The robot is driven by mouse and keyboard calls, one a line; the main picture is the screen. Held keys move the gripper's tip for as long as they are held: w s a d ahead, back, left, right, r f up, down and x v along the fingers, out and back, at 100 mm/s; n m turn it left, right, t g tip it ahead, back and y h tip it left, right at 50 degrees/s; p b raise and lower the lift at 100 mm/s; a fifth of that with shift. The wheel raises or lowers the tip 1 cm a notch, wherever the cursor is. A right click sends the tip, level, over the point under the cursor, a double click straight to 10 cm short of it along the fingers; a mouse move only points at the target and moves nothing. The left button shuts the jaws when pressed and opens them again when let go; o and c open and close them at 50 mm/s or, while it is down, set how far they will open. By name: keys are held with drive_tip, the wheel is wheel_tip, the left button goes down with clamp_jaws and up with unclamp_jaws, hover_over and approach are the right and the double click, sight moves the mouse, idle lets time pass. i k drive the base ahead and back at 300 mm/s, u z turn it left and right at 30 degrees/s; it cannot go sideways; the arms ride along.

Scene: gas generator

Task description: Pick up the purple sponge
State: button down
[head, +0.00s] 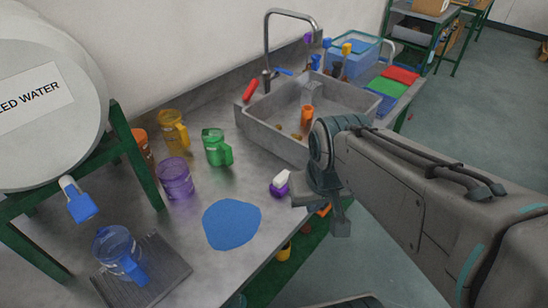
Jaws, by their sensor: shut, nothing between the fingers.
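A small item with a purple base and a white top (280,183) lies on the grey counter near its front edge, in the middle of the head view. It looks like the purple sponge, but it is small in the picture. My gripper (320,207) is just right of it, at the counter's front edge. The gripper is shut and empty. It appears apart from the sponge, though the exact gap and height are hard to tell. The fingertips are partly hidden by the wrist.
A sink (262,121) with an orange cup (307,116) is behind. Purple (175,178), green (216,147) and yellow (172,130) jugs stand left. A blue round patch (232,223) lies on the counter. A blue-handled jug (117,250) stands on a drain mat.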

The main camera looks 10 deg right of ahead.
sight(279, 187)
drive_tip(key=u, duration=1.45)
drive_tip(key=k, duration=0.8)
drive_tip(key=z, duration=1.3)
drive_tip(key=i, duration=1)
